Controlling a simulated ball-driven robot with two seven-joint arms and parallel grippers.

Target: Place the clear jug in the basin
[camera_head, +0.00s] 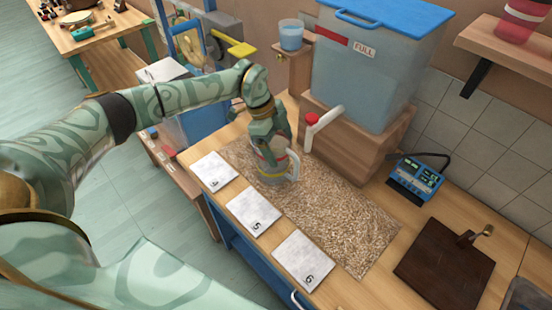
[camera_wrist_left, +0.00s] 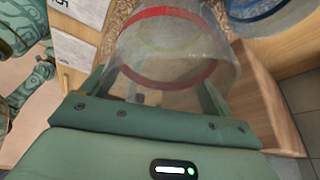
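The clear jug (camera_head: 270,174), with red and yellow bands and a pale handle, is at the upper left end of the speckled mat (camera_head: 335,215). My left gripper (camera_head: 266,135) is down at the jug from above. In the left wrist view the jug (camera_wrist_left: 180,60) fills the space between the two spread fingers (camera_wrist_left: 152,85). I cannot tell whether both fingers press on its wall. The jug's base is partly hidden in the head view. I cannot make out a basin for certain. My right gripper is not in view.
A large water tank (camera_head: 372,75) stands on a wooden block behind the mat, its white spout (camera_head: 325,127) close to the jug. Numbered cards (camera_head: 253,210) line the front edge. A blue device (camera_head: 415,175) and a dark board (camera_head: 445,265) lie to the right.

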